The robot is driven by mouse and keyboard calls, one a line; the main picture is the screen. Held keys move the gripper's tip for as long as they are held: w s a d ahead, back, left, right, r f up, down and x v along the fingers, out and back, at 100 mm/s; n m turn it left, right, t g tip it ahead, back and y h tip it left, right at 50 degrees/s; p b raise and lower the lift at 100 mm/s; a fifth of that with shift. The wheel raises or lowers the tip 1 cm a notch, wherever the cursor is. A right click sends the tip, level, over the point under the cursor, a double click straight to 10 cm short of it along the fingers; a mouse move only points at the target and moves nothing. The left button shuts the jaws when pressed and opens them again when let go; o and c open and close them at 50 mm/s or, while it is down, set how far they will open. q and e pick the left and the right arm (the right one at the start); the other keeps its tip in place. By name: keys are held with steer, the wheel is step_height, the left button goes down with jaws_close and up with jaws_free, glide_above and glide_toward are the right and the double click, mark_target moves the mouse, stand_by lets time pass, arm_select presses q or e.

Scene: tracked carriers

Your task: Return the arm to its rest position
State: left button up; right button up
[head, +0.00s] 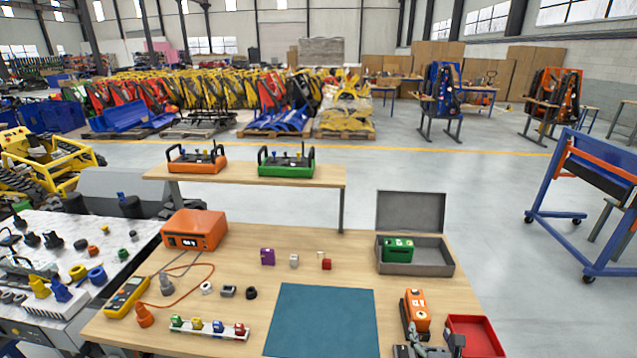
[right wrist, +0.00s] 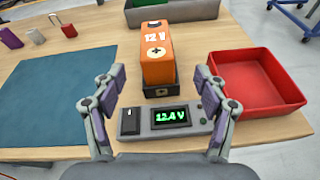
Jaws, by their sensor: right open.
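My right gripper (head: 434,340) is at the bottom right of the bench in the head view. In the right wrist view its two fingers (right wrist: 159,78) are spread wide, with nothing held between them. Beyond and between them an orange 12 V battery (right wrist: 156,52) stands upright in the dark cradle of a grey tester (right wrist: 190,117). The tester's green display reads 12.4 V. The battery also shows in the head view (head: 417,310). I cannot see my left gripper.
A red tray (head: 474,336) lies right of the tester, and a teal mat (head: 321,320) lies left. Behind stands an open grey case (head: 432,258) with a green battery (head: 397,250). An orange device (head: 194,230), a yellow multimeter (head: 127,296) and small parts occupy the left side.

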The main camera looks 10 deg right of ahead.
steer(key=s+a+f+m+g+y, duration=0.1)
steer(key=s+a+m+g, duration=0.2)
steer(key=s+m, duration=0.5)
steer(key=s+a+m+g+y, duration=0.1)
steer(key=s+a+m+g, duration=0.25)
steer(key=m, duration=0.85)
steer(key=s+a+f+m+g+y, duration=0.1)
steer(key=s+a+m+g, duration=0.3)
steer(key=m, duration=0.6)
steer(key=s+d+f+m+g, duration=0.1)
steer(key=s+d+f, duration=0.15)
steer(key=f, duration=1.15)
steer(key=s+d+f, duration=0.1)
steer(key=s+f, duration=0.2)
steer(key=f, duration=1.2)
steer(key=s+f+g, duration=0.1)
steer(key=s+f, duration=1.2)
steer(key=s, duration=0.4)
steer(key=shift+d+f, duration=0.25)
steer(key=shift+d, duration=0.05)
